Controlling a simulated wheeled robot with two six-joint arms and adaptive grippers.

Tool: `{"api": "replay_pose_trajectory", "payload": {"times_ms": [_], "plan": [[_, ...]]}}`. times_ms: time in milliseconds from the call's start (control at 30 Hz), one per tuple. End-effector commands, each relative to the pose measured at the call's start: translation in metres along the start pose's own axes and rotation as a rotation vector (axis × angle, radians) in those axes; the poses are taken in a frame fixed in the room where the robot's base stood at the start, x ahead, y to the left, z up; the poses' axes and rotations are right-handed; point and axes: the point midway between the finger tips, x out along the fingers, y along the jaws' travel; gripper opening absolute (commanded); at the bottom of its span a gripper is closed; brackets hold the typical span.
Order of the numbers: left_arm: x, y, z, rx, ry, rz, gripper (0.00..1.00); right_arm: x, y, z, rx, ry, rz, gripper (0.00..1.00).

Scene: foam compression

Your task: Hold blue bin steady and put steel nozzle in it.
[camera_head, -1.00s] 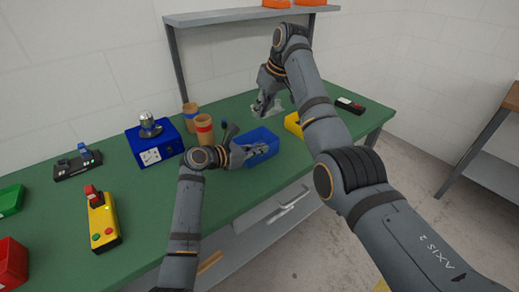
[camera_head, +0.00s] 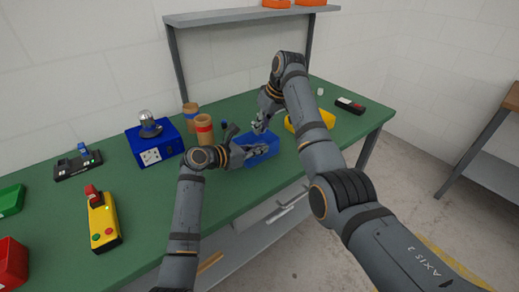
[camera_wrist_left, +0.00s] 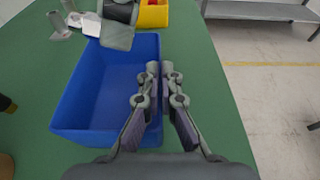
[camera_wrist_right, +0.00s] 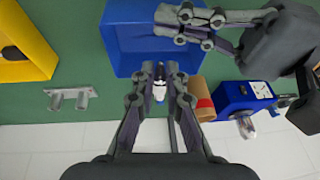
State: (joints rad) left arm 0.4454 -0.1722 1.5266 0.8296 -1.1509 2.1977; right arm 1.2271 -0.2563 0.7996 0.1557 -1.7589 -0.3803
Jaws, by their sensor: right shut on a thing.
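The blue bin (camera_head: 262,157) stands open on the green table, and its empty inside shows in the left wrist view (camera_wrist_left: 105,95). My left gripper (camera_head: 258,150) reaches over the bin's edge. In the left wrist view its fingers (camera_wrist_left: 165,75) are close together, one on each side of the bin's wall. My right gripper (camera_head: 262,130) is shut on the small pale steel nozzle (camera_wrist_right: 160,92), which is mostly hidden between the fingertips. It holds the nozzle above the table beside the bin's far edge.
A grey metal fixture with two posts (camera_wrist_right: 70,98) lies on the table near the bin. A yellow bin (camera_head: 312,122) stands to the right. Brown cylinders (camera_head: 204,131) and a blue box with a knob (camera_head: 155,145) stand to the left.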

Motion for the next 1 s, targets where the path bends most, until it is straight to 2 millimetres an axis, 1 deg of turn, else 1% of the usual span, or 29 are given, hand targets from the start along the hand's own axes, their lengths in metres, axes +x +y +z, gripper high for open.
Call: {"api": "replay_pose_trajectory", "payload": {"times_ms": [700, 833, 1000], "plan": [[0.0, 0.0, 0.0, 0.0, 0.0, 0.0, 0.0, 0.047, 0.005, 0.017, 0.0, 0.0, 0.0, 0.0], [0.0, 0.0, 0.0, 0.0, 0.0, 0.0, 0.0, 0.052, 0.006, 0.019, 0.0, 0.0, 0.0, 0.0], [0.0, 0.0, 0.0, 0.0, 0.0, 0.0, 0.0, 0.053, 0.006, 0.019, 0.0, 0.0, 0.0, 0.0]]}}
